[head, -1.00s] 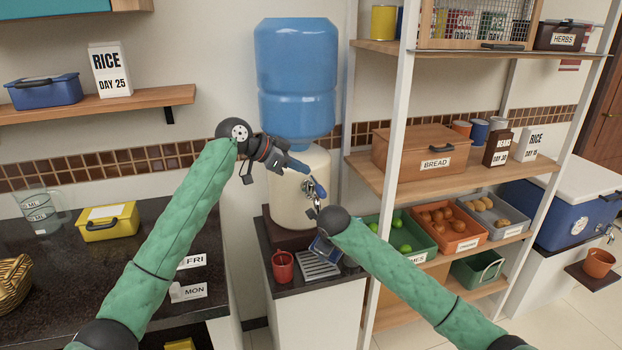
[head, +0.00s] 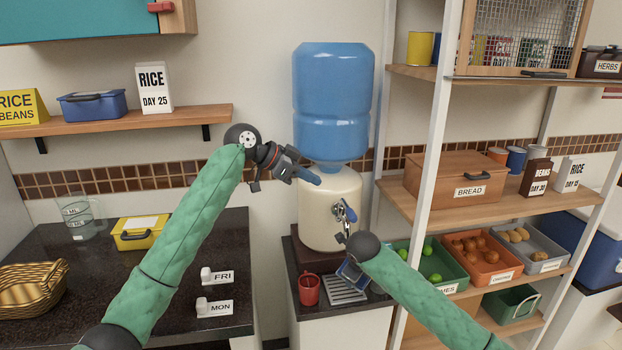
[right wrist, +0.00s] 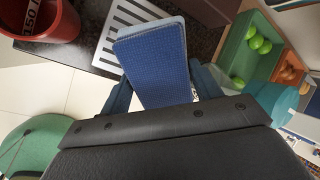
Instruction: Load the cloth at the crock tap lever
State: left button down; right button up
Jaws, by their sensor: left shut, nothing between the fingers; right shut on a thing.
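The cream crock (head: 319,222) stands under a blue water bottle (head: 333,95). Its tap with a blue lever (head: 349,213) is on the front right. My left gripper (head: 316,180) is shut and empty, beside the crock's upper left in the picture, left of the lever. My right gripper (head: 352,262) is low in front of the crock, below the tap. It is shut on a blue textured cloth pad (right wrist: 155,62), which fills the space between the fingers in the right wrist view. Part of the pad (head: 350,274) shows in the head view.
A red mug (head: 308,289) and a slotted drip tray (head: 343,291) sit on the crock's stand. A shelf unit (head: 448,130) with a bread box (head: 455,180) and produce bins stands close on the right. A dark counter (head: 100,270) is on the left.

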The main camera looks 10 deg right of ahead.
jog(key=s+a, duration=0.2)
jog(key=s, duration=0.5)
jog(key=shift+s, duration=0.2)
dwell(0.4)
dwell(1.2)
jog(key=s+a+r+p, duration=0.1)
jog(key=s+r, duration=0.3)
jog(key=shift+s, duration=0.4)
dwell(1.3)
